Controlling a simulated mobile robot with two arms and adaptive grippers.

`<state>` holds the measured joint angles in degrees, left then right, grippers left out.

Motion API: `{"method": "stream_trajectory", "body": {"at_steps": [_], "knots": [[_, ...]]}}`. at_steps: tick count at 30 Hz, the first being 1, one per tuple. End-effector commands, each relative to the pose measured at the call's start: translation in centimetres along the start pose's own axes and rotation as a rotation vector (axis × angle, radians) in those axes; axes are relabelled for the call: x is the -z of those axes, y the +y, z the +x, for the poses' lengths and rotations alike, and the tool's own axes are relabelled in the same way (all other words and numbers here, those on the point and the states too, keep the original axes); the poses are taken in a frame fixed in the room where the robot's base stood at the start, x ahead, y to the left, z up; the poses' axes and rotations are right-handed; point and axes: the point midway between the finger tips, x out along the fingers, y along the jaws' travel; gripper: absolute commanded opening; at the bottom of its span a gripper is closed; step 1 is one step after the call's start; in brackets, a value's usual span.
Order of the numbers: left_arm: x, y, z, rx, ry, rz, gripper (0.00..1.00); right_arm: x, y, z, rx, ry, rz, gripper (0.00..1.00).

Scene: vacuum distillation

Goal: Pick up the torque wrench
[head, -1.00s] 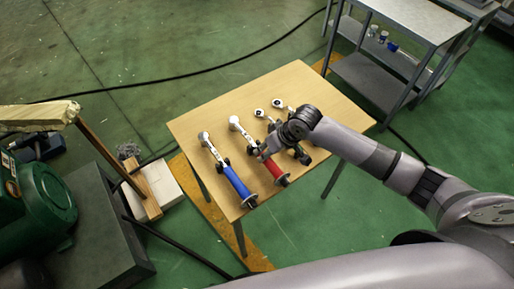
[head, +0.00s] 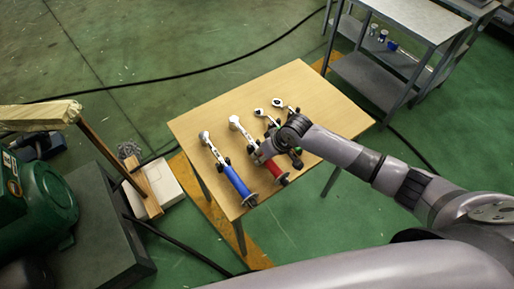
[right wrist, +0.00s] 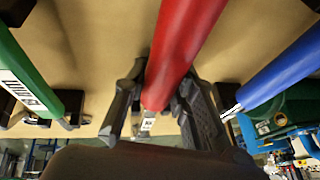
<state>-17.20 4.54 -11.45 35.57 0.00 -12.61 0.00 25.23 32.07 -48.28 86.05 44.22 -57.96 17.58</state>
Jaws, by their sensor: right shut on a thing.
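Torque wrenches lie side by side on a wooden table (head: 325,95). The red-handled wrench (head: 274,171) is in the middle, and its silver head (head: 236,122) points to the far side. My right gripper (head: 260,157) is at this wrench, shut on it. In the right wrist view, the red handle (right wrist: 183,50) runs between the two fingers (right wrist: 160,112). The blue-handled wrench (head: 237,182) lies to the left in the head view. A green-handled one (right wrist: 25,75) shows in the wrist view; my arm mostly hides it in the head view. My left gripper is not in view.
Two more ratchet heads (head: 277,103) show at the table's right part. A grey shelf cart (head: 375,75) stands at the upper right. Green machinery (head: 40,205) and a wooden post (head: 110,155) are at the left. The table's near right part is bare.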

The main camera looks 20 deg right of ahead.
Motion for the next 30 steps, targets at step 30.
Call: {"method": "stream_trajectory", "body": {"at_steps": [30], "knots": [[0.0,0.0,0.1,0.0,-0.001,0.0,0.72,1.4,-0.6,-2.5,0.002,0.011,-0.002,0.0]]}}
